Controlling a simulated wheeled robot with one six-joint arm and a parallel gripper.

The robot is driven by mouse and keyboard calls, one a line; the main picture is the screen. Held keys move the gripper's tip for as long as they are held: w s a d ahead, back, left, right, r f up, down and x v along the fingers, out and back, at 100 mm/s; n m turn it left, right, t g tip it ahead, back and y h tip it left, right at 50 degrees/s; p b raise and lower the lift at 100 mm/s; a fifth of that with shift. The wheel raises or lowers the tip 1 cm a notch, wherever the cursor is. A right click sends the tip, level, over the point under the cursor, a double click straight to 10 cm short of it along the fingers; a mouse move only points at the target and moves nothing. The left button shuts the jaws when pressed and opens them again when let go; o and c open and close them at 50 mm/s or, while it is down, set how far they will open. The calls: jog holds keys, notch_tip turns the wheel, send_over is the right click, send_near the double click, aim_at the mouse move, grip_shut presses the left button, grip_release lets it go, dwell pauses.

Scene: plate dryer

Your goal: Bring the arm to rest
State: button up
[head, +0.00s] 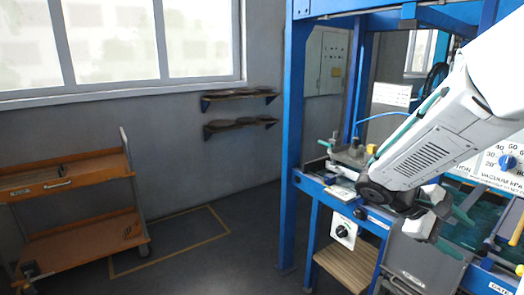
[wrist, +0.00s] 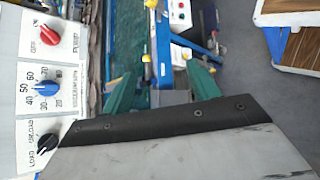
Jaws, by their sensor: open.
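My arm comes in from the upper right in the head view, bent down over the blue-framed machine. My gripper (head: 460,232) is at its lower end, in front of the control panel (head: 500,160). In the wrist view its two green fingers (wrist: 162,90) stand apart with nothing seen held between them.
The blue frame post (head: 292,140) stands left of my arm. A wooden cart (head: 75,185) is at the left, with open floor between. Wall shelves (head: 240,125) hold dark plates. The wrist view shows red (wrist: 48,34), blue (wrist: 46,89) and black (wrist: 48,132) knobs close on the left.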

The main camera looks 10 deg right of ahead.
jog(key=s+a+r+m+t+y, duration=0.1)
jog(key=s+a+t+y, duration=0.2)
jog(key=a, duration=0.8)
jog(key=s+a+r+m+t+y, duration=0.1)
jog(key=s+a+r+t+y, duration=0.1)
jog(key=s+a+t+y, duration=0.2)
jog(key=s+a+y, duration=0.1)
jog(key=a+y, duration=0.2)
jog(key=a, duration=0.4)
jog(key=shift+a+r+m, duration=0.2)
jog(key=shift+a+m, duration=0.05)
jog(key=shift+m, duration=0.15)
